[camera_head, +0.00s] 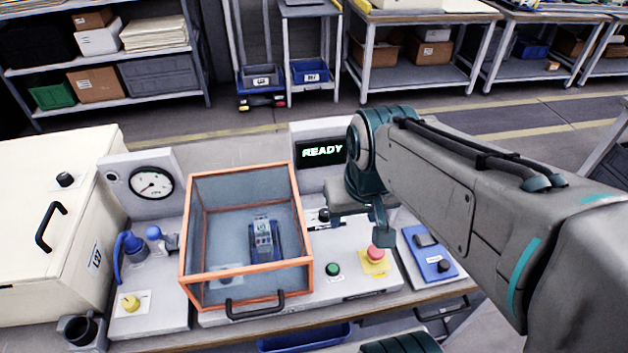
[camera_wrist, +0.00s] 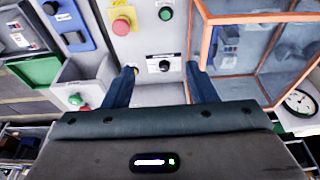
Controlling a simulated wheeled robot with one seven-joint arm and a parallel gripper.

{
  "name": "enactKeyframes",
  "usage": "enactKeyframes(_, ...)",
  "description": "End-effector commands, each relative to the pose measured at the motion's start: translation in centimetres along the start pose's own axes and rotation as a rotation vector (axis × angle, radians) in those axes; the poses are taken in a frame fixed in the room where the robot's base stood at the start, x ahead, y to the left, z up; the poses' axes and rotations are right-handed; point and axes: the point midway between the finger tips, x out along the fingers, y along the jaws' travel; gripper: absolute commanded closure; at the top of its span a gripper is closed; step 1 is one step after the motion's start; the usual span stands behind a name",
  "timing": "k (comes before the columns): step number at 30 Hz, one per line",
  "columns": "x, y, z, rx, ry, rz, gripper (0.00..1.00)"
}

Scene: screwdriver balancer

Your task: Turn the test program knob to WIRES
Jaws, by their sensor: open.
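A black knob (camera_wrist: 164,66) on a white label sits on the light grey panel in the wrist view. It appears to be the dark knob (camera_head: 323,214) beside the orange-framed box in the head view. Its label text and pointer setting are too small to read. My gripper (camera_wrist: 161,71) is open, with one finger on each side of the knob in the wrist picture. I cannot tell whether either finger touches it. In the head view my arm hides part of the panel around the gripper.
The orange-framed clear box (camera_head: 246,283) stands close beside the knob. A green button (camera_head: 333,269) and a red mushroom button (camera_head: 375,252) are on the panel. A blue device (camera_head: 428,253) lies to the right.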

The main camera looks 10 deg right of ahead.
Motion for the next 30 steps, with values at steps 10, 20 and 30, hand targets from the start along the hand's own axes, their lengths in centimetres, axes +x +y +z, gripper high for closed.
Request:
enactKeyframes(10, 6.0, -0.1, -9.5, 0.091, -0.136, -0.002, 0.48)
enactKeyframes(20, 12.4, 0.2, -16.1, 0.171, -0.233, -0.020, 0.48)
enactKeyframes(30, 15.2, 0.2, -16.7, 0.189, -0.255, -0.025, 0.48)
